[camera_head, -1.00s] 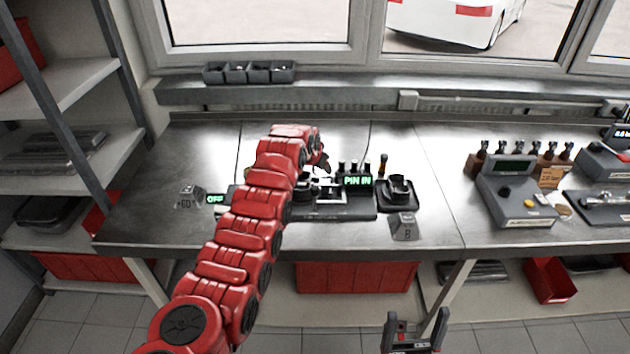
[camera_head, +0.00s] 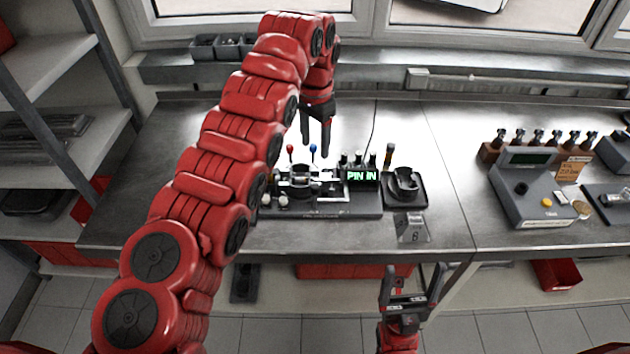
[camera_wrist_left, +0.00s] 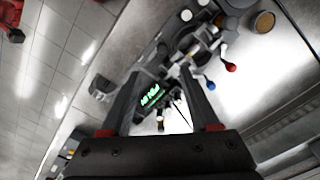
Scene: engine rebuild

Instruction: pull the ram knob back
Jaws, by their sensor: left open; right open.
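A dark press fixture (camera_head: 330,212) stands on the steel bench, with a green "PIN IN" display (camera_head: 362,176). A red knob (camera_head: 290,148) and a blue knob (camera_head: 313,148) stand on levers at its back; the wrist view shows the red knob (camera_wrist_left: 230,67) and the blue knob (camera_wrist_left: 211,86). Pale round knobs (camera_head: 283,200) sit at its front left. I cannot tell which one is the ram knob. My left gripper (camera_head: 318,151) is open and empty, pointing down near the blue knob, apart from it in the wrist view. My right gripper (camera_head: 413,270) is open and empty before the bench.
A black holder (camera_head: 405,187) stands right of the fixture, with a block marked "8" (camera_head: 412,228) in front. A grey device (camera_head: 535,195) stands further right. My left arm covers the bench left of the fixture. The bench between holder and grey device is clear.

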